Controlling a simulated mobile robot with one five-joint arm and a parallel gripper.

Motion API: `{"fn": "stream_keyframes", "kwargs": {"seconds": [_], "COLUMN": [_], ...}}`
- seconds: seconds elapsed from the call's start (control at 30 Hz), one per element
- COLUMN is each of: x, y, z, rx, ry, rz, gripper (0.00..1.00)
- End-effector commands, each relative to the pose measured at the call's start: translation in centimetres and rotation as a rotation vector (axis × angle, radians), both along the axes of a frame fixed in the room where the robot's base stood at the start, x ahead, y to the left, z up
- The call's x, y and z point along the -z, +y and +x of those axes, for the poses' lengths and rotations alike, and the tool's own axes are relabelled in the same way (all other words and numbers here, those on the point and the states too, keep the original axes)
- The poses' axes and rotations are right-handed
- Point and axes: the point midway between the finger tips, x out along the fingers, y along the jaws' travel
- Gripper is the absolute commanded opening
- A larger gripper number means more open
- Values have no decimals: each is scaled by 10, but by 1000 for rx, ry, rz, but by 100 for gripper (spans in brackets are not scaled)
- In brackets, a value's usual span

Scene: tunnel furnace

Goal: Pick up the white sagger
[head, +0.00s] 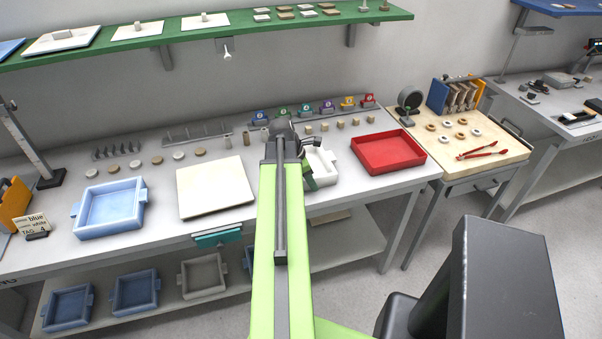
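A white sagger (327,171) sits on the long white bench, left of the red tray. My arm hides its left side. My gripper (312,150) is over the sagger's left part, at the end of my green arm. I cannot tell whether it touches the sagger or how its fingers are set. A paler grey-white sagger (203,276) stands on the lower shelf among blue ones.
A red tray (389,151) is right of the white sagger, and a light blue sagger (110,209) is at left. A cream board (216,187) lies left of my arm. Small blocks and coloured holders (305,110) line the back. A green shelf (200,38) hangs above.

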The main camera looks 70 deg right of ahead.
Motion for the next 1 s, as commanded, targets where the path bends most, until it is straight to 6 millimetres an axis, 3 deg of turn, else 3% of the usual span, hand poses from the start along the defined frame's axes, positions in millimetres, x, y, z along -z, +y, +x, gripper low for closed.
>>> {"fn": "stream_keyframes", "kwargs": {"seconds": [0.03, 0.3, 1.0], "x": [-1, -1, 0], "y": [0, 0, 1], "z": [0, 0, 0], "rx": [0, 0, 2], "ry": [0, 0, 0], "rz": [0, 0, 2], "gripper": [34, 0, 0]}}
